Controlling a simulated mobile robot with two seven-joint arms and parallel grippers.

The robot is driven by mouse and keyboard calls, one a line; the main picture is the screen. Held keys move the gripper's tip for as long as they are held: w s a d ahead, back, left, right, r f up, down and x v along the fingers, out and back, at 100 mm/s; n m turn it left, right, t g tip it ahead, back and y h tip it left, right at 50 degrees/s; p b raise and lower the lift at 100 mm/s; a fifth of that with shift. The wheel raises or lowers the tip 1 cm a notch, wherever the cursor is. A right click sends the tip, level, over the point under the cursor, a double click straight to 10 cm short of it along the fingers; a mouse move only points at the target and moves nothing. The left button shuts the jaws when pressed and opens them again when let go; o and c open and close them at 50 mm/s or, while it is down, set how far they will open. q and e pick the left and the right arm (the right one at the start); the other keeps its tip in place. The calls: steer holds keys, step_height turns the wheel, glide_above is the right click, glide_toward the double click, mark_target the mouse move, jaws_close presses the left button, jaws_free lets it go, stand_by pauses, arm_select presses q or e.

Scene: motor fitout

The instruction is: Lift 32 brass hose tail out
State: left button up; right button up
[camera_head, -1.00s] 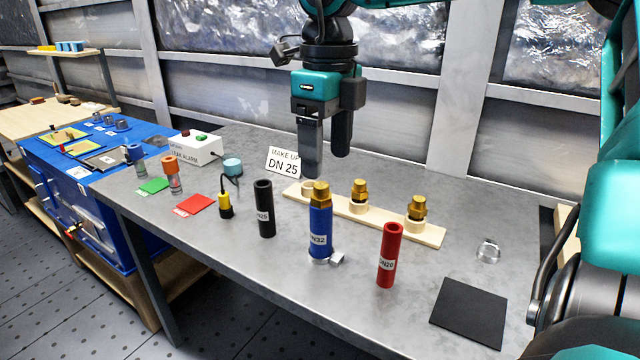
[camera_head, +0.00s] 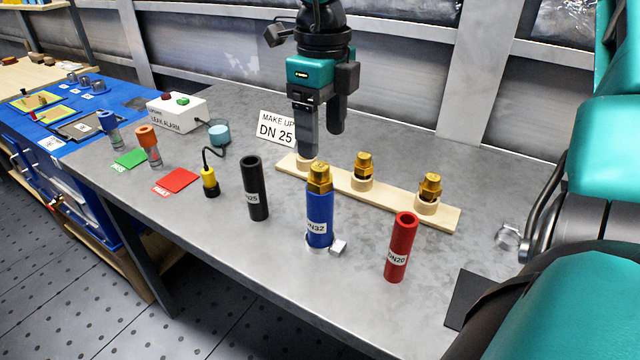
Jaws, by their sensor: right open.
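The 32 brass hose tail (camera_head: 320,177) stands upright in the top of the blue hose labelled DN32 (camera_head: 319,217). Only its brass upper part shows. The blue hose stands upright on the grey bench, with a small silver clamp piece (camera_head: 338,247) at its foot. My right gripper (camera_head: 322,140) hangs pointing down, open and empty, behind the brass tail in the picture and over the left end of the wooden rack. It is apart from the tail.
The wooden rack (camera_head: 395,197) holds two other brass tails (camera_head: 363,166) (camera_head: 430,187); its left ring (camera_head: 305,161) is partly covered by my finger. Black (camera_head: 256,190) and red (camera_head: 401,248) hoses stand either side of the blue one. A DN 25 sign (camera_head: 277,129) stands behind.

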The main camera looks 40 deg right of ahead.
mark_target(320, 166)
steer(key=f, duration=0.7)
steer(key=shift+s+a, duration=0.1)
steer(key=shift+a, duration=0.2)
steer(key=shift+r, duration=0.1)
steer(key=c, duration=1.2)
steer(key=shift+r, duration=0.1)
step_height(320, 166, up, 20)
steer(key=shift+f+p, duration=0.1)
steer(key=shift+p, duration=0.75)
